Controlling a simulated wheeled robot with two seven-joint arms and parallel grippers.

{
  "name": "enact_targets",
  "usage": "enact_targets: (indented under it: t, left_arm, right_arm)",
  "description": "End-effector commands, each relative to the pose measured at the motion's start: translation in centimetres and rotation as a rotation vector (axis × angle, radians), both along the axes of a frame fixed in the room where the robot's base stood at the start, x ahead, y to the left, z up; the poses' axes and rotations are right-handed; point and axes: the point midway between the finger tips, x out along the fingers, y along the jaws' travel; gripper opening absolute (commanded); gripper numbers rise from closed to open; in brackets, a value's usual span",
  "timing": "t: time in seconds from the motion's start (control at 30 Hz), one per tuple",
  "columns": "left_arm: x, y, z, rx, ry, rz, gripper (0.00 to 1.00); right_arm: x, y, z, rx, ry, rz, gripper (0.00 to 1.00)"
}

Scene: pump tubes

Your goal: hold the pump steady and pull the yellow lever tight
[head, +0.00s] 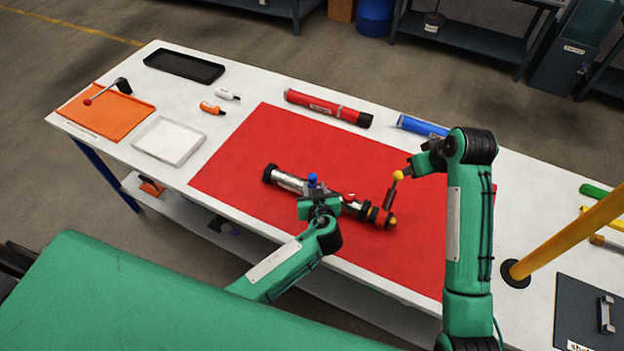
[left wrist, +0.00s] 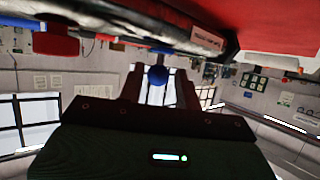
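The pump (head: 290,181), a silver tube with black ends, lies on the red mat, its far-right end partly behind fittings. A blue knob (head: 313,180) and a red knob (head: 349,198) stand on it. The yellow-knobbed lever (head: 390,195) rises near its right end. My left gripper (head: 318,201) is at the pump's middle by the blue knob. In the left wrist view its fingers (left wrist: 159,85) are apart, with the blue knob (left wrist: 158,75) showing in the gap, no clear contact. My right gripper (head: 410,171) is right beside the yellow knob; its finger gap is unclear.
The red mat (head: 250,150) is clear left of and behind the pump. A red tube (head: 328,108) and a blue tube (head: 422,126) lie behind. An orange tray (head: 120,115), white tray (head: 170,141) and black tray (head: 184,66) are at left. A yellow post (head: 570,238) stands at right.

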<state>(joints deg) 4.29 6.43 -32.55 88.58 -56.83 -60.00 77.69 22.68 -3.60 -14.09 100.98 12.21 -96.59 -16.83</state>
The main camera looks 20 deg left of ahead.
Motion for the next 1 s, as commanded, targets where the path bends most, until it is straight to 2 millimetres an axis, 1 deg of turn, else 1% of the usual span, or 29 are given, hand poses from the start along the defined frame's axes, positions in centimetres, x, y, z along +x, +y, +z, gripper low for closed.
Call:
enact_targets:
  t: [0.03,0.2,0.4,0.53,0.8,0.97,1.0]
  left_arm:
    - [0.9,0.5,-0.3,0.003,-0.001,0.001,0.34]
    - [3.4,1.7,-1.5,0.002,0.000,0.000,0.34]
    - [5.2,2.5,-2.3,0.001,-0.001,0.000,0.34]
    - [5.6,2.7,-2.6,0.000,0.000,0.000,0.34]
    - [5.6,2.8,-2.6,-0.001,0.000,0.000,0.34]
    - [5.6,2.7,-2.6,0.000,0.000,0.000,0.03]
    - [5.6,2.7,-2.6,0.000,0.000,0.000,0.00]
  right_arm:
    - [0.0,0.0,0.0,0.000,0.000,0.000,0.36]
    - [0.0,0.0,0.0,0.000,0.000,0.000,0.36]
    - [0.0,0.0,0.0,0.000,0.000,0.000,0.36]
    - [0.0,0.0,0.0,0.000,0.000,0.000,0.36]
    - [0.0,0.0,0.0,0.000,0.000,0.000,0.36]
    - [0.0,0.0,0.0,0.000,0.000,0.000,0.36]
    - [0.0,0.0,0.0,0.000,0.000,0.000,0.36]
